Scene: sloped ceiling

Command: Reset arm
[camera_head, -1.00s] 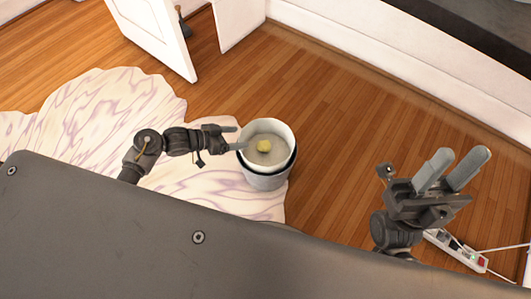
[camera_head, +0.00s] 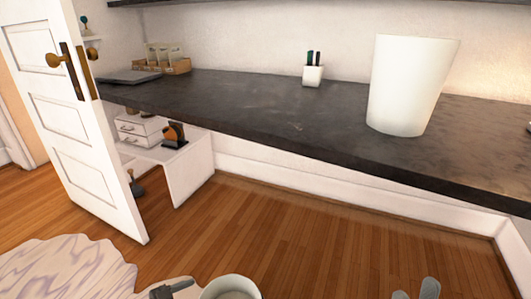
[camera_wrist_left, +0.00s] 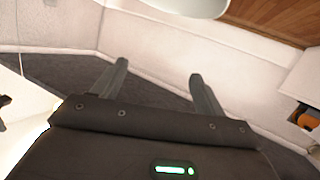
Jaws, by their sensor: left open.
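My left gripper (camera_head: 172,288) shows only in part at the bottom edge of the head view, just left of a pale bin (camera_head: 232,290). In the left wrist view its two fingers (camera_wrist_left: 158,72) stand apart with nothing between them. Only the upper rim and some of the inside of the bin show; its lower part is cut off. A pale rounded edge (camera_wrist_left: 190,5) at the top of the wrist view may be the bin. My right gripper (camera_head: 415,291) shows only its two fingertips at the bottom edge, apart and with nothing between them.
A dark shelf (camera_head: 280,115) runs along the wall, bearing a large white container (camera_head: 408,85), a pen cup (camera_head: 313,76) and a wooden box (camera_head: 165,62). An open white door (camera_head: 85,130) stands at left. A pale rug (camera_head: 65,268) lies on the clear wooden floor (camera_head: 320,240).

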